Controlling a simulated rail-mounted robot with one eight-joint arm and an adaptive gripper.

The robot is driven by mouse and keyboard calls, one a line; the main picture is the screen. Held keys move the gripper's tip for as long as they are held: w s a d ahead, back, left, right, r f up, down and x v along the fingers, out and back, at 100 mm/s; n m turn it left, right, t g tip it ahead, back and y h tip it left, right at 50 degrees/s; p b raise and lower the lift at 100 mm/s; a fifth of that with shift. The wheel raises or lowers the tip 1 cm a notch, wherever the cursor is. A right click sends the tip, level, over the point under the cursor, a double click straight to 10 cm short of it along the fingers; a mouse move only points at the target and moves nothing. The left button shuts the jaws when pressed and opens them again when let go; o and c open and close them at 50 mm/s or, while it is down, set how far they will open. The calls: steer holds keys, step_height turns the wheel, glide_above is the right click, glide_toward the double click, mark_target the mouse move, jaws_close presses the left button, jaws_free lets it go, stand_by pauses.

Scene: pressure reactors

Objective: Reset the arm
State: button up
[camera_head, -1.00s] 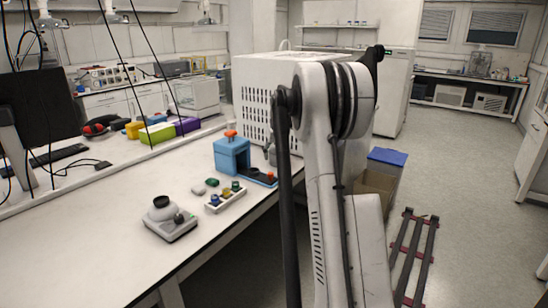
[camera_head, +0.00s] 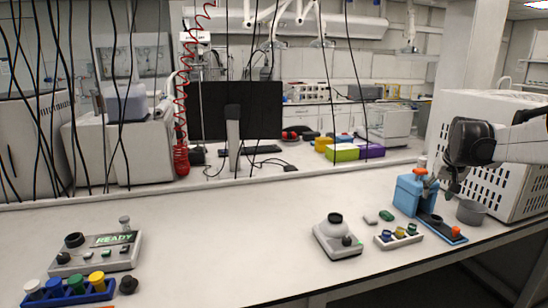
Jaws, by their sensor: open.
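My arm reaches in from the right edge in the head view. Its dark end, my gripper (camera_head: 443,188), points down beside the blue press-like device (camera_head: 409,194) with an orange knob on top. My gripper is open; I see nothing between its fingers. Its fingertips are small and partly overlap the device, so I cannot tell whether they touch it. A grey cup (camera_head: 471,212) stands just right of the device.
A white rack with several small vials (camera_head: 399,237) and a grey-white instrument (camera_head: 338,240) stand left of the device. A panel reading READY (camera_head: 96,252) and a blue vial rack (camera_head: 68,292) are at the left. The middle bench is clear. Cables hang at the left.

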steer(key=s+a+r+n, duration=0.1)
steer(key=s+a, duration=0.4)
steer(key=a, duration=0.3)
steer(key=s+a+r+t, duration=0.15)
steer(key=s+a, duration=0.25)
steer(key=a, duration=0.4)
steer(key=s+a+r+n, duration=0.1)
steer(key=s+a+r, duration=0.1)
steer(key=s+a, duration=0.4)
steer(key=s+a+f+n+y, duration=0.1)
steer(key=s+a+f, duration=0.3)
steer(key=s+a, duration=0.3)
steer(key=s+a+f+n+t+y, duration=0.1)
steer(key=s+a+f, duration=0.4)
steer(key=s, duration=0.5)
steer(key=shift+a, duration=1.25)
